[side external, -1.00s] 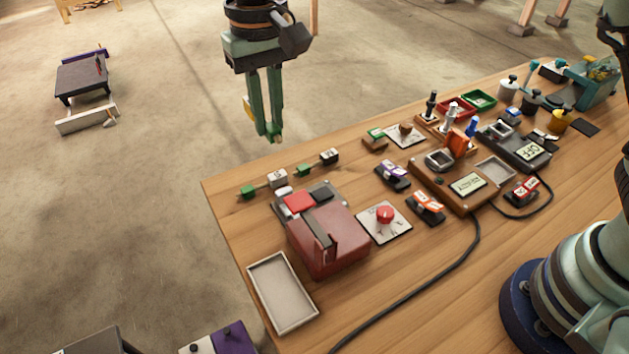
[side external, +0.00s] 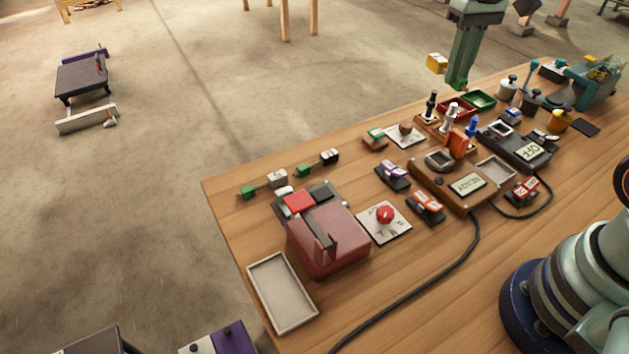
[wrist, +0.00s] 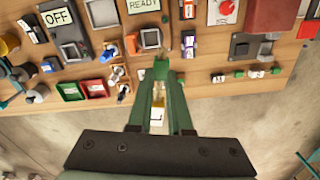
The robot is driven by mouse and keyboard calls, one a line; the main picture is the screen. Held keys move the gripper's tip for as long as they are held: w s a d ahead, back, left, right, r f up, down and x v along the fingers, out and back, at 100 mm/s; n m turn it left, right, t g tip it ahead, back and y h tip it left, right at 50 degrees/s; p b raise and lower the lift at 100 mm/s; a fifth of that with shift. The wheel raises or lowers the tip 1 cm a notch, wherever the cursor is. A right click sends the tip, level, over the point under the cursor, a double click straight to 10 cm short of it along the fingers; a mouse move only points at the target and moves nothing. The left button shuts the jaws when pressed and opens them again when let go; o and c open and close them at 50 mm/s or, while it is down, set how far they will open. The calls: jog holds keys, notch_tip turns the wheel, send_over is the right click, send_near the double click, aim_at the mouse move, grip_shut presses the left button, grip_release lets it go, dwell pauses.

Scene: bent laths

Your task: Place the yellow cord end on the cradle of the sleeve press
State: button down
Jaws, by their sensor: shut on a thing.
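My gripper (side external: 458,84) is in the air beyond the table's far edge, above and behind the red and green trays. It is shut, with the yellow cord end (side external: 436,63) sticking out to its left. In the wrist view my fingertips (wrist: 161,72) are close together, and the yellow cord end (wrist: 157,115) shows as a yellow and white block between the fingers. The held part is mostly hidden by the fingers. A red machine (side external: 330,240) with a dark lever and a brown box with a display (side external: 460,182) stand on the table. I cannot tell which is the sleeve press.
A red tray (side external: 455,106) and a green tray (side external: 480,99) lie near the far edge. Upright coloured handles (side external: 451,115) stand before them. The front middle of the wooden table (side external: 410,300) is mostly clear.

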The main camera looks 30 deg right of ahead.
jog(key=s+d+m, duration=0.5)
jog(key=d+m, duration=0.2)
jog(key=d, duration=0.6)
jog(key=m, duration=0.9)
send_over(544, 179)
jog(key=f, duration=0.2)
notch_tip(544, 179, down, 20)
jog(key=shift+r, duration=0.15)
jog(key=c, duration=1.1)
grip_release()
